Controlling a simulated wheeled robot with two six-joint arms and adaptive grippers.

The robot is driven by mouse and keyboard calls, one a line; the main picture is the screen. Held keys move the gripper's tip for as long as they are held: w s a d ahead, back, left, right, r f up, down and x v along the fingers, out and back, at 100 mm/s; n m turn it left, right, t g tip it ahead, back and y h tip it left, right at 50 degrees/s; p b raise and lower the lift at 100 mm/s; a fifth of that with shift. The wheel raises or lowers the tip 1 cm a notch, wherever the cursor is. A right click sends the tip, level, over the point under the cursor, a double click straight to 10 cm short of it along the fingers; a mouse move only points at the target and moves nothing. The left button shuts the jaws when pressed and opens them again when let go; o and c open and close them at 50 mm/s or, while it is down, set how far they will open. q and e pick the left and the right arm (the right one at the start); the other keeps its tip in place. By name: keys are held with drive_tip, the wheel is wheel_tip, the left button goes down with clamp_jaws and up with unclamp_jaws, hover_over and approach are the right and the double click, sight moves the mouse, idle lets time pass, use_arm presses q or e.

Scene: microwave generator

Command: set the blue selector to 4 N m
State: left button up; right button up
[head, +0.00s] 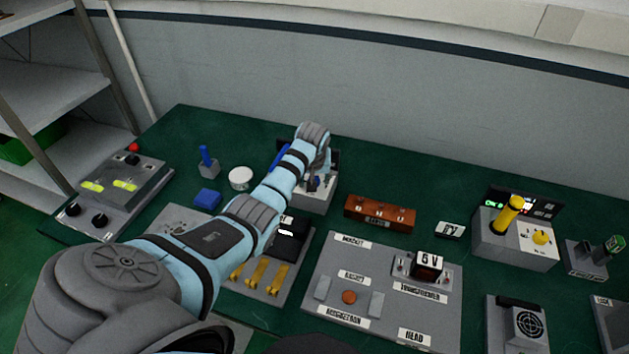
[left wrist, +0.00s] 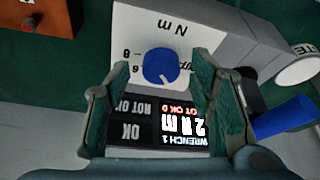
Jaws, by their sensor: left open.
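The blue selector (left wrist: 160,66) is a round knob on a white panel marked "N m" (left wrist: 167,27), with numbers beside it, partly hidden. Its pale pointer mark is toward the picture's bottom. My left gripper (left wrist: 159,70) is open, with one finger on each side of the knob; I cannot tell whether they touch it. The display (left wrist: 184,132) shows upside down in this view and reads "WRENCH 1" and "2 N m", with partly hidden red text. In the head view my left gripper (head: 317,172) is over the grey wrench unit (head: 315,201), hiding most of its panel.
A brown block (head: 380,213) stands right of the wrench unit. A blue handle (left wrist: 285,118) lies close to the right finger. A grey unit with a yellow lever (head: 509,214) and a labelled grey board (head: 335,262) are farther right. Shelves stand at the left.

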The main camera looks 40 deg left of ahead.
use_arm(q)
drive_tip(key=shift+w+a+f, duration=0.1)
drive_tip(key=shift+w+f, duration=0.05)
drive_tip(key=shift+f, duration=0.15)
drive_tip(key=shift+s+r, duration=0.2)
drive_tip(key=shift+s, duration=0.05)
drive_tip(key=c, duration=1.2)
drive_tip(key=shift+o, duration=0.2)
